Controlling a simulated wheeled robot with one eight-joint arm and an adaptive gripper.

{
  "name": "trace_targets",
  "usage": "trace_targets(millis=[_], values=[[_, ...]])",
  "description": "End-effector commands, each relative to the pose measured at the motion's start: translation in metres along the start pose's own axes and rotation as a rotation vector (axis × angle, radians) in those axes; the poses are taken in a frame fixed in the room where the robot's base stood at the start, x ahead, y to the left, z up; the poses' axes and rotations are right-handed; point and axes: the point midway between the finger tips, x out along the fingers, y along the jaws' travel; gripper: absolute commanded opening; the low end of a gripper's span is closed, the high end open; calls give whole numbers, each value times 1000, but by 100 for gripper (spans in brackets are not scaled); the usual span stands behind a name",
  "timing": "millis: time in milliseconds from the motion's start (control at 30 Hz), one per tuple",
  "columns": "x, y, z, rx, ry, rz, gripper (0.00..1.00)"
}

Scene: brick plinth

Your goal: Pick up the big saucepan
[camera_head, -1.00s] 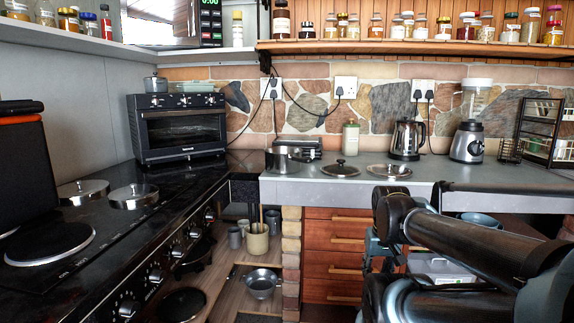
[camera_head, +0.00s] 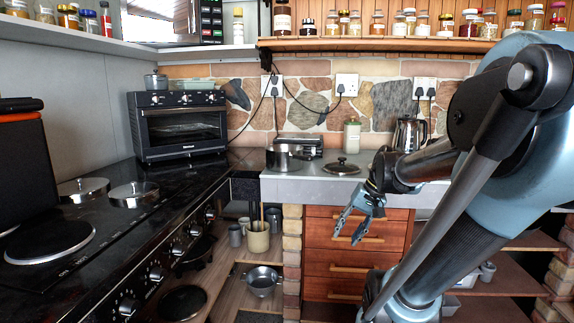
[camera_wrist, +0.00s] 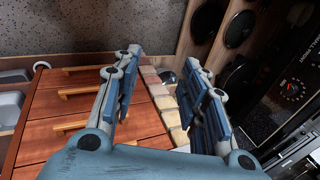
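A steel saucepan (camera_head: 283,158) stands upright on the grey countertop by the corner, in front of a toaster. A smaller metal pan (camera_head: 262,281) sits on the low shelf beside the stove. No frame sets their sizes side by side closely. My gripper (camera_head: 351,228) hangs in front of the wooden drawers, below the counter edge, to the right of and lower than the countertop saucepan. In the wrist view my gripper (camera_wrist: 163,70) is open, with nothing between its fingers. The countertop saucepan cannot be made out in the wrist view.
A lid (camera_head: 341,168) lies on the counter right of the saucepan. A kettle (camera_head: 408,134) stands farther right, partly behind my arm. The stove (camera_head: 95,235) with two lidded items fills the left. A brick pillar (camera_head: 292,250) separates low shelf and drawers (camera_head: 345,263).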

Motion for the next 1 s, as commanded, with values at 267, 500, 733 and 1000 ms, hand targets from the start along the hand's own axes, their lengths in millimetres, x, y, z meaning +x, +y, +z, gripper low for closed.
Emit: trace_targets(millis=[267, 500, 733, 1000], values=[[-24, -54, -72, 84, -43, -247, 40], [-45, -87, -138, 135, -76, -462, 40], [-66, -104, -204, 169, -102, -668, 40], [-89, -103, -277, 184, -124, -902, 40]])
